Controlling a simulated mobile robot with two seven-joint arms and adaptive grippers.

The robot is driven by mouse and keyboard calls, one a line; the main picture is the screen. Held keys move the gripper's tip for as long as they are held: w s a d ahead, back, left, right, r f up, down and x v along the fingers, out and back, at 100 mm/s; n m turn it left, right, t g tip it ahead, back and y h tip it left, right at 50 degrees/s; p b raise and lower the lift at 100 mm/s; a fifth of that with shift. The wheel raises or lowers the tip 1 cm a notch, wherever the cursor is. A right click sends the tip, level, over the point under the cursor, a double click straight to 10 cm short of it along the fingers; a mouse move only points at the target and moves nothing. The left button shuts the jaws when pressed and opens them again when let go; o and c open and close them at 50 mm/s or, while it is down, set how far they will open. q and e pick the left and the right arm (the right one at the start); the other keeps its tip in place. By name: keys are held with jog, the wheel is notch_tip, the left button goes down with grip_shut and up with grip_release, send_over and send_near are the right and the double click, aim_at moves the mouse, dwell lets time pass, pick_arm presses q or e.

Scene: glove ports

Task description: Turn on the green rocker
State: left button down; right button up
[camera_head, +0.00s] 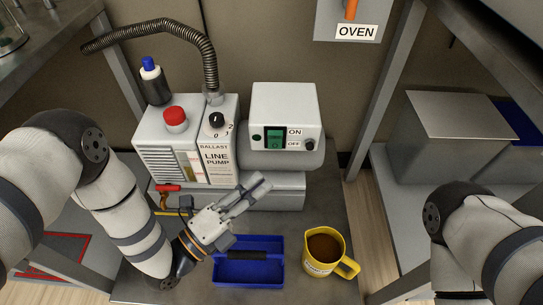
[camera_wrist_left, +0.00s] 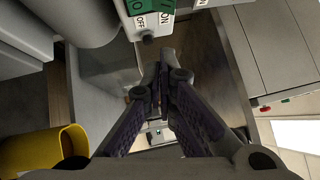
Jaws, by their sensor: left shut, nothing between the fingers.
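The green rocker (camera_head: 275,139) is on the front of a white switch box (camera_head: 284,105), on top of the grey pump body. ON and OFF labels are to its right; I cannot tell which half is pressed in. In the left wrist view the green rocker (camera_wrist_left: 139,9) shows at the top edge, partly cut off. My left gripper (camera_head: 257,186) is shut and empty, below and in front of the rocker, apart from it. Its closed fingertips also show in the left wrist view (camera_wrist_left: 166,58). My right arm shows at the right; its gripper is out of view.
A white ballast pump housing (camera_head: 186,145) with a red button (camera_head: 175,119) and black knob stands left of the switch box. A blue tray (camera_head: 249,265) and a yellow mug (camera_head: 312,265) with brown contents stand in front. An OVEN switch (camera_head: 353,15) is above right.

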aim_at(275, 140)
pick_arm(q)
jog(key=w+d+r+b, duration=0.1)
jog(key=w+d, duration=0.2)
jog(key=w, duration=0.3)
jog(key=shift+w+r+b, duration=0.2)
jog(key=shift+w+b, duration=0.15)
